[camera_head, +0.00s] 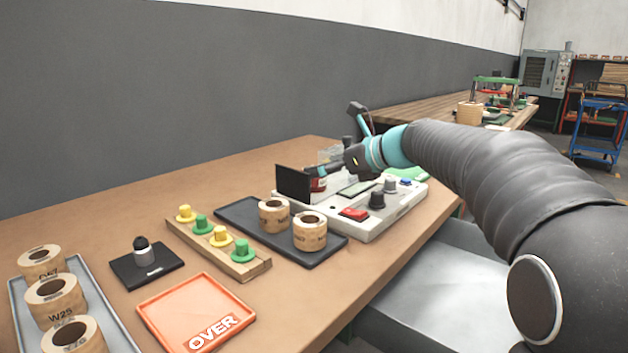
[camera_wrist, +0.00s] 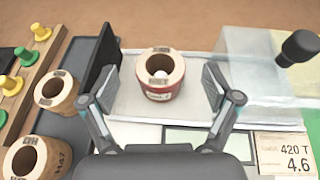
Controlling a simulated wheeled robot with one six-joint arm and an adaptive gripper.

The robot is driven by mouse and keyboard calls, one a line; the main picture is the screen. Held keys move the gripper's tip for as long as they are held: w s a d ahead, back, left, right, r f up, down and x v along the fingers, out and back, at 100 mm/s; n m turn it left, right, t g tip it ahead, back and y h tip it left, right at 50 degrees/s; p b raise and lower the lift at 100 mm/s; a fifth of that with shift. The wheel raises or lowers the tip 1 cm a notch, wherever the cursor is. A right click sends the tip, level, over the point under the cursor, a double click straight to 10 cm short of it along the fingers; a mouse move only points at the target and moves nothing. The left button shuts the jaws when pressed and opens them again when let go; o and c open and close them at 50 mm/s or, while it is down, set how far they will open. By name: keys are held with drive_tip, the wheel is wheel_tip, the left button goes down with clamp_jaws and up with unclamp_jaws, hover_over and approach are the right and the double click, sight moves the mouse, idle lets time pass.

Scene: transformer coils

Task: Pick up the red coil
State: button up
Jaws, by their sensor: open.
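The red coil (camera_wrist: 157,91) is a short, wide-holed roll with a tan top and a red band with a label. It sits upright on the pale plate of the testing machine (camera_wrist: 118,108). In the head view only a bit of the red coil (camera_head: 318,185) shows, partly hidden by the dark panel and my gripper. My gripper (camera_wrist: 158,88) is open and empty, with one finger left and one right of the coil, a gap on each side. In the head view my gripper (camera_head: 332,170) is over the machine, its fingers partly hidden.
A dark upright panel (camera_head: 293,185) stands left of the red coil. A clear cover (camera_wrist: 250,75) with a black knob is at its right. Two tan coils (camera_head: 310,233) stand on a black tray (camera_head: 240,213). Yellow and green pegs (camera_head: 241,250) and an orange OVER tray (camera_head: 180,310) are further left.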

drive_tip(key=shift+x, duration=0.95)
drive_tip(key=c, duration=1.4)
drive_tip(key=shift+o, duration=0.2)
drive_tip(key=shift+r, duration=0.1)
